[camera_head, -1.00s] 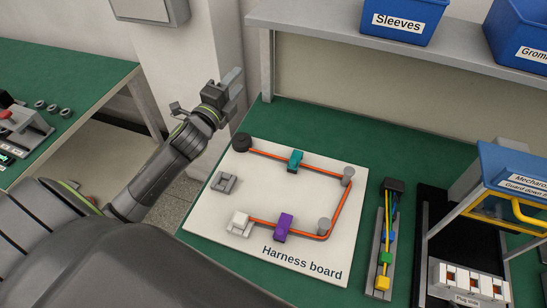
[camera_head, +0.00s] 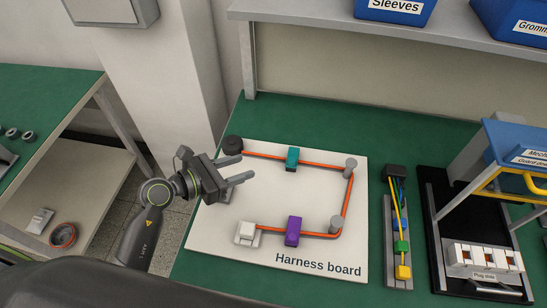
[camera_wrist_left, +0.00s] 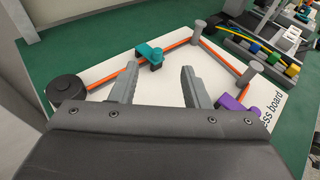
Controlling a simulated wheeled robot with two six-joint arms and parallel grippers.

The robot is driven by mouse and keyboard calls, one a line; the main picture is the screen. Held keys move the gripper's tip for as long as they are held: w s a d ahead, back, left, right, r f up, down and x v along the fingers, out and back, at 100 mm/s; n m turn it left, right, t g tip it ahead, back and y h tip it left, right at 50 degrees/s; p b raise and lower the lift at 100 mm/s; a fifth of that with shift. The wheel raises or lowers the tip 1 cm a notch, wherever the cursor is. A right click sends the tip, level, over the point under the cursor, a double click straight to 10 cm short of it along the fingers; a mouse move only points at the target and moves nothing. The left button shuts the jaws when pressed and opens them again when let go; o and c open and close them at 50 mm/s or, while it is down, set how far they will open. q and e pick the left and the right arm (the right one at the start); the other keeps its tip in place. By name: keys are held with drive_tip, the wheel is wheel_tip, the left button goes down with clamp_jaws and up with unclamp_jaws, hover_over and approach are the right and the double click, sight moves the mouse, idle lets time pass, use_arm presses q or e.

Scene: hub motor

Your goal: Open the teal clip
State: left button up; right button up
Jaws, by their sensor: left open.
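The teal clip (camera_head: 293,158) sits on the orange cable (camera_head: 325,167) along the far side of the white harness board (camera_head: 270,190). It also shows in the left wrist view (camera_wrist_left: 149,54), beyond my fingers and apart from them. My left gripper (camera_head: 238,170) is open and empty above the left part of the board, to the left of the teal clip. In the left wrist view its two fingers (camera_wrist_left: 159,86) stand apart with bare board between them. I cannot tell from these views whether the clip's latch is open or shut. My right gripper is not in view.
A purple clip (camera_head: 293,231) and a white connector (camera_head: 247,233) are at the board's near side. Grey posts (camera_head: 350,166) stand at the right, a black round part (camera_head: 233,146) at the far left corner. A wire fixture (camera_head: 398,230) stands right of the board.

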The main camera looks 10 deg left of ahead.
use_arm(q)
drive_tip(key=f, duration=0.2)
drive_tip(key=y+p, duration=0.1)
drive_tip(key=p, duration=0.1)
approach(290, 160)
drive_tip(key=shift+g, duration=0.4)
drive_tip(key=x, duration=0.9)
drive_tip(key=shift+w+r, duration=0.15)
drive_tip(key=shift+r, duration=0.1)
drive_tip(key=shift+c, duration=0.4)
clamp_jaws()
